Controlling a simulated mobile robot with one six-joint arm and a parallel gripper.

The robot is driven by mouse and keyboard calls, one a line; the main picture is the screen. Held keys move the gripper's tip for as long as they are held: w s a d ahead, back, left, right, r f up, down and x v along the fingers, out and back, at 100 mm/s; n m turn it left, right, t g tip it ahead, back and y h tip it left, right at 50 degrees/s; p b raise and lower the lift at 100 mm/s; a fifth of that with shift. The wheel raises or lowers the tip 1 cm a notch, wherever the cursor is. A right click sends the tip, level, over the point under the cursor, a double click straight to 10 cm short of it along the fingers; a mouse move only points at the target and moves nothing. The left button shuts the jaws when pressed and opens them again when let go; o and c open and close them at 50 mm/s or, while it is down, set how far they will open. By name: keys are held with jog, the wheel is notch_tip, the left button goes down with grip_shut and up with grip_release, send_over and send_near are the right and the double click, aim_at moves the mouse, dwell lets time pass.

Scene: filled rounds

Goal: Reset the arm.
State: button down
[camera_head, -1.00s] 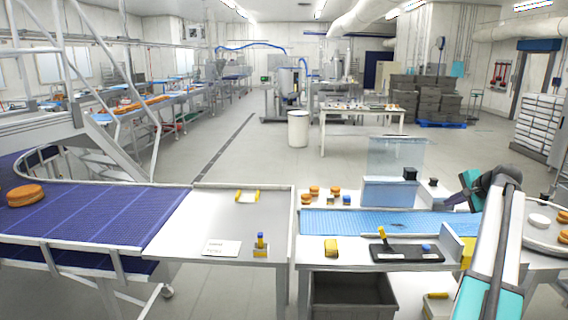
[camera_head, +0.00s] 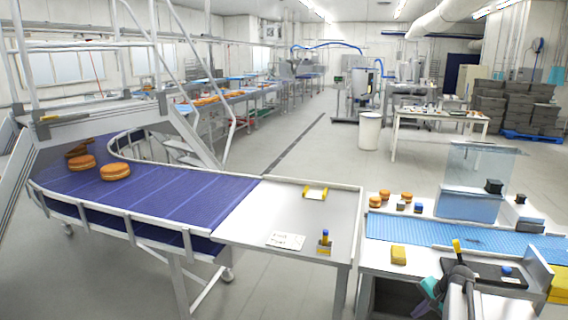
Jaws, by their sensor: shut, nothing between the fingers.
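My arm shows at the bottom right, in front of the white work table (camera_head: 372,258). Its teal and dark wrist is bent over, and my gripper (camera_head: 425,307) is low at the bottom edge of the picture. The gripper is small and partly hidden by the wrist, but it is shut and holds nothing. It is near the front of the table, left of the arm link.
Several filled rounds (camera_head: 115,172) ride the purple conveyor (camera_head: 185,200) at left. Grey floor lies beyond.

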jog(key=s+a+f+n+g+b, duration=0.1)
jog(key=s+a+f+n+g, duration=0.1)
jog(key=s+a+f, duration=0.45)
jog(key=s+a+f+n+g, duration=0.1)
jog(key=s+a+f+n, duration=0.15)
jog(key=a+f, duration=0.65)
jog(key=s+a+f+n+g+b, duration=0.1)
jog(key=s+a+f+n+g, duration=0.1)
jog(key=s+a+f, duration=0.55)
jog(key=s+a+f+n+g, duration=0.1)
jog(key=s+a+f+n, duration=0.1)
jog(key=s+a, duration=0.2)
jog(key=s+a+f+n+g+h, duration=0.1)
jog(key=s+a+f+n+g, duration=0.1)
jog(key=s, duration=0.8)
jog(key=s+a+f+n+g+h+b, duration=0.1)
jog(key=s+a+f+n+g, duration=0.1)
jog(key=s+a+f, duration=0.2)
jog(key=s+a, duration=0.3)
jog(key=s, duration=0.1)
jog(key=shift+n, duration=0.35)
jog(key=shift+d, duration=0.15)
